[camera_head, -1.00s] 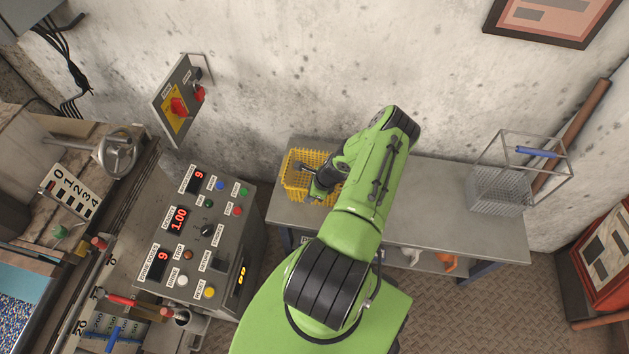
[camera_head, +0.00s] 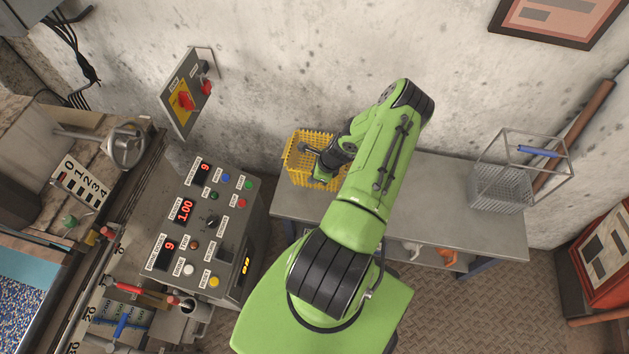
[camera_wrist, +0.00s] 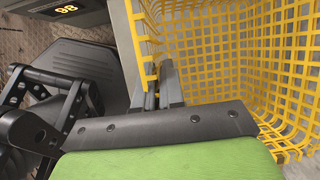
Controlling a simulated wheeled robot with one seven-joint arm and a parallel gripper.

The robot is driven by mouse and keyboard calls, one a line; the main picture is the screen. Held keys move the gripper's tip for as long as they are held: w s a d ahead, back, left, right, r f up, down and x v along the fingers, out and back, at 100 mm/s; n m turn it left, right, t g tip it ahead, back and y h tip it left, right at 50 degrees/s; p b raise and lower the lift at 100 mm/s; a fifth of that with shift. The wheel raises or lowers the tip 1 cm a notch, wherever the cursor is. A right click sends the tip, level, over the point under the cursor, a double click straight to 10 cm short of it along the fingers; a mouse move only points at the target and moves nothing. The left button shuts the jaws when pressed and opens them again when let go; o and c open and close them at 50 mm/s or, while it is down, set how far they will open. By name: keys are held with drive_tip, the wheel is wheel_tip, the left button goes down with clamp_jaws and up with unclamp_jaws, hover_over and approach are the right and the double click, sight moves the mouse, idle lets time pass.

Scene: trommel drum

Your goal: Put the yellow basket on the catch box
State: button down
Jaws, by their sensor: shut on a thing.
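The yellow basket (camera_head: 297,170) is an open mesh basket at the left end of the grey bench, partly hidden behind my arm. It also fills the right of the wrist view (camera_wrist: 232,50). My gripper (camera_wrist: 160,88) is shut on the basket's near wall at its left edge; in the head view the gripper (camera_head: 322,160) is partly covered by my arm. The basket appears raised above the bench top, though the gap is hard to judge. I cannot tell which thing in view is the catch box.
The grey bench (camera_head: 425,195) is bare between my arm and a grey wire basket (camera_head: 500,190) with a blue handle. A control console (camera_head: 205,225) stands left of the bench. A machine with a handwheel (camera_head: 125,150) and a bin of blue granules (camera_head: 25,295) are farther left.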

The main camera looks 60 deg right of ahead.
wheel_tip(320, 180, up, 5)
drive_tip(key=shift+r+p, duration=0.1)
drive_tip(key=shift+p, duration=0.8)
wheel_tip(320, 180, up, 4)
drive_tip(key=p, duration=0.3)
drive_tip(key=shift+f, duration=0.3)
